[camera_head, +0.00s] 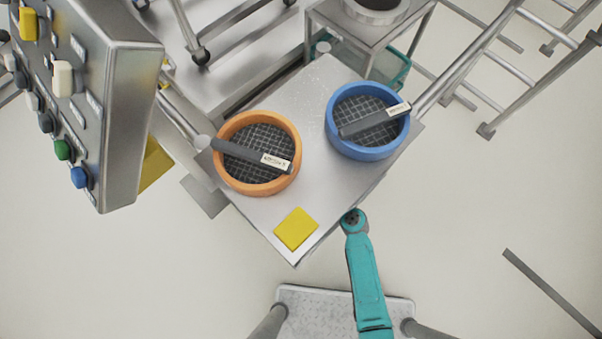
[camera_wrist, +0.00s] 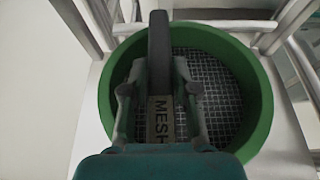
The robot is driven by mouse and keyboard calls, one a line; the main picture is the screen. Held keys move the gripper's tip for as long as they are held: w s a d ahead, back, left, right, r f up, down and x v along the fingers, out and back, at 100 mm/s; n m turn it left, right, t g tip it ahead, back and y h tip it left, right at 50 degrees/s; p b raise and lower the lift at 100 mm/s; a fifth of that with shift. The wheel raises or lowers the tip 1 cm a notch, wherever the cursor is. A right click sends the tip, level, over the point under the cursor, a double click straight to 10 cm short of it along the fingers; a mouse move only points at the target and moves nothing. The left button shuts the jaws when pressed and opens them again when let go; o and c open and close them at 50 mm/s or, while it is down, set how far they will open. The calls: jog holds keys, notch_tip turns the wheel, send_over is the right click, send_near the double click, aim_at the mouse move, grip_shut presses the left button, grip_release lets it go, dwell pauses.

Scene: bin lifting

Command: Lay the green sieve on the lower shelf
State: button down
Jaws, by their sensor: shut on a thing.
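The green sieve (camera_wrist: 259,105) fills the middle of the wrist view, with its open side and wire mesh facing the camera. A dark handle with a "MESH" label crosses its mesh. My gripper (camera_wrist: 160,90) is shut on this handle. A pale, flat surface (camera_wrist: 290,125), apparently the lower shelf, shows around the sieve between metal posts. I cannot tell whether the sieve touches it. In the head view my teal arm reaches to the near right edge of the metal top (camera_head: 318,200). The gripper and the green sieve are hidden there.
An orange sieve (camera_head: 222,166) and a blue sieve (camera_head: 362,152) sit on the metal top, beside a yellow square (camera_head: 296,229). A control panel (camera_head: 120,110) stands at left. Metal rails (camera_head: 465,65) run at right. Metal posts flank the sieve in the wrist view.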

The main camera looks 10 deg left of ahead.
jog(key=f, duration=0.5)
jog(key=shift+w+a, duration=0.1)
jog(key=shift+a, duration=0.1)
jog(key=shift+f, duration=2.4)
jog(key=shift+f, duration=0.1)
jog(key=c, duration=0.9)
grip_release()
jog(key=shift+v, duration=6.15)
